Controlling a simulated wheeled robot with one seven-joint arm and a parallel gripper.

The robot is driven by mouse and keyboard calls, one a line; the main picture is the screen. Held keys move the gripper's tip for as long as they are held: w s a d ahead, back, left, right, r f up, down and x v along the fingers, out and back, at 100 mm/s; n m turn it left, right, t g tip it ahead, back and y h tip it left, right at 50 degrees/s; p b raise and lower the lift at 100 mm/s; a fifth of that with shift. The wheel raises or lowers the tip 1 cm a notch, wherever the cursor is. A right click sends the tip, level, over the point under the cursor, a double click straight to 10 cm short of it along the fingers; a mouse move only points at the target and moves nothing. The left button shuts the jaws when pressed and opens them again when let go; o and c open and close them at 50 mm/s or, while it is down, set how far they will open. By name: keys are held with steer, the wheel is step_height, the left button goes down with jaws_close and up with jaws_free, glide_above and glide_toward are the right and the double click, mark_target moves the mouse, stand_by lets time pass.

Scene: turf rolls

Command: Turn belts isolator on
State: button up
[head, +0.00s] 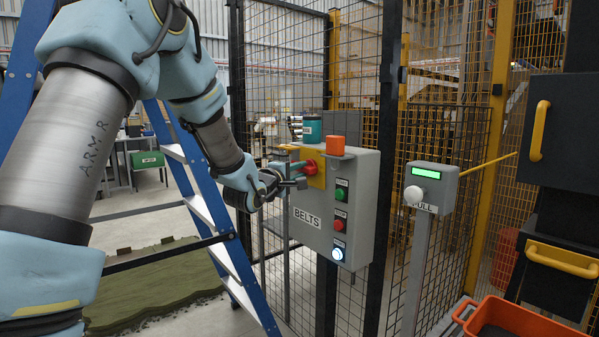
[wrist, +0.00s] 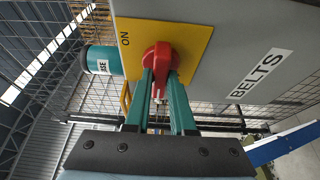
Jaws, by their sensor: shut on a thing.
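The belts isolator is a red rotary handle (head: 311,168) on a yellow plate (head: 319,182), on the front of a grey control box (head: 362,205) labelled BELTS. In the wrist view the red handle (wrist: 157,56) sits between the teal fingers of my gripper (wrist: 164,78), which is shut on it. The word ON is printed on the yellow plate (wrist: 202,40), to the left of the handle in that view. In the head view my gripper (head: 300,168) reaches the handle from the left. The fingers partly cover the handle, so its exact angle is hard to tell.
Green (head: 340,194), red (head: 340,213) and lit white-blue (head: 338,254) buttons line the box's front. A teal can (head: 312,129) and orange block (head: 335,146) are at its top. A blue ladder (head: 205,205) stands left; a PULL post box (head: 440,183) stands right. Mesh fencing is behind.

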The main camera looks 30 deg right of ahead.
jaws_close()
steer(key=shift+f+b, duration=0.15)
steer(key=shift+b, duration=0.15)
steer(key=m+g+h+b, duration=0.1)
steer(key=m+h+b, duration=0.1)
steer(key=m+b, duration=0.3)
steer(key=f+m+g+h+b, duration=0.1)
steer(key=m+h+b, duration=0.1)
steer(key=m+b, duration=0.3)
steer(key=m+h+b, duration=0.2)
steer(key=m+b, duration=0.4)
steer(key=b, duration=0.5)
steer(key=shift+w+a+f+g, duration=0.1)
steer(key=shift+w+f+g, duration=0.05)
steer(key=shift+w+g, duration=0.2)
steer(key=shift+w+r+m+g+h+b, duration=0.1)
steer(key=shift+m+g+h+b, duration=0.15)
steer(key=shift+m+g+b, duration=0.85)
steer(key=shift+r+m+g+h+b, duration=0.1)
steer(key=shift+m+g+h+b, duration=0.15)
steer(key=shift+m, duration=1.95)
